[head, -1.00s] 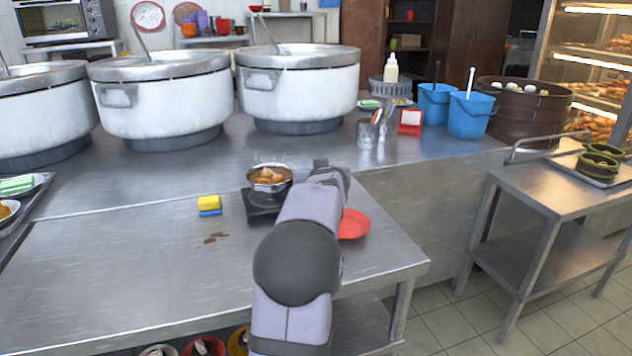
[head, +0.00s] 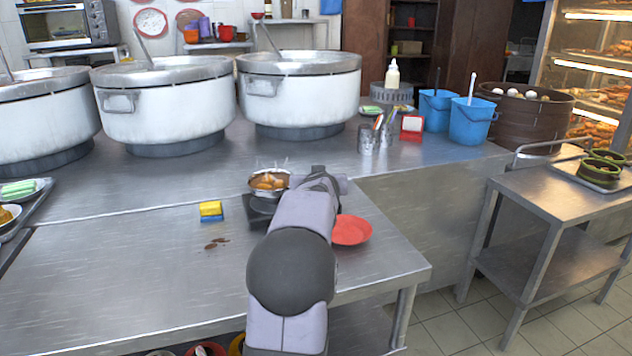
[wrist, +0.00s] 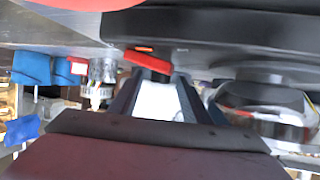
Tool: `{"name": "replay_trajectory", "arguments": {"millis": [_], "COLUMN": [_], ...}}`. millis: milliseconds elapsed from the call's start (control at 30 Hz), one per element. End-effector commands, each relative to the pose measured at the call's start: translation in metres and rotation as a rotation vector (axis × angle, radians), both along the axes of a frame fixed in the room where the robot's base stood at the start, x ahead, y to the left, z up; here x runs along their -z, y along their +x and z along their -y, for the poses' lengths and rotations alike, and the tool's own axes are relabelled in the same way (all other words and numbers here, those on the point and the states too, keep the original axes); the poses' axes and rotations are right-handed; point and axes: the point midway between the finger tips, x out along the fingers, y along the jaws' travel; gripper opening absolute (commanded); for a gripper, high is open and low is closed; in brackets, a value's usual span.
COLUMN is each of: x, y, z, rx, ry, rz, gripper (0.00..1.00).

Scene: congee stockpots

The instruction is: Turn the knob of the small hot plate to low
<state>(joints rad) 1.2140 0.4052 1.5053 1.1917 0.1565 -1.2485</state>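The small black hot plate (head: 257,210) stands on the front steel table, with a steaming steel pot of food (head: 268,182) on it. My arm hides its right side in the head view. In the wrist view the dark hot plate body (wrist: 230,28) fills the upper right. Its red knob (wrist: 148,61) sticks out from its face, beside a small lit orange mark (wrist: 143,48). My gripper (wrist: 156,82) is open, its two dark fingers apart and pointing at the knob. The knob shows at the fingertips; I cannot tell whether they touch it.
A red plate (head: 351,230) lies just right of my arm. A yellow and blue sponge (head: 211,211) lies left of the hot plate. Large white stockpots (head: 300,95) stand behind. The table's left front is mostly clear.

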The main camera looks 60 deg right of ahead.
Motion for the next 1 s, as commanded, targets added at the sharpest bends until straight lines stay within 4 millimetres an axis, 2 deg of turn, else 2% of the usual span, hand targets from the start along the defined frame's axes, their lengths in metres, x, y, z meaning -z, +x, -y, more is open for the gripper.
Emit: {"name": "replay_trajectory", "arguments": {"millis": [367,800,1000], "x": [-0.004,-0.023,-0.027], "y": [-0.003,-0.027,-0.032], "z": [-0.006,-0.046,-0.057], "rx": [0.0,0.001,0.0], "ry": [-0.002,-0.002,0.0], "rz": [0.001,0.0,0.0], "gripper": [0.43,0.43,0.43]}}
